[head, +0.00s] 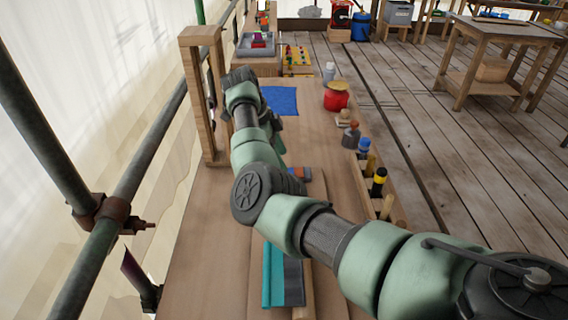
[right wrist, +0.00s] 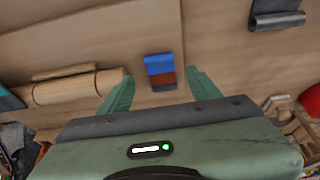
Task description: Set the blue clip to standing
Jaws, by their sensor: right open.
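The blue clip (right wrist: 160,64) shows in the right wrist view as a small blocky piece, blue with a brown band and a dark end. It appears to lie on the wooden bench top. My right gripper (right wrist: 159,76) is open, with one green finger on each side of the clip in that view. I see no contact, and the height gap is hard to judge. In the head view a small blue and orange piece (head: 299,174), likely the clip, shows beside my right arm, which hides part of it. My right fingertips are hidden there. My left gripper is not in view.
A wooden roll (right wrist: 70,88) lies left of the fingers in the wrist view. In the head view a wooden frame (head: 188,95) stands at the left. A blue cloth (head: 280,100), a red pot (head: 336,98) and several tools line the bench. Scaffold pipes run along the left.

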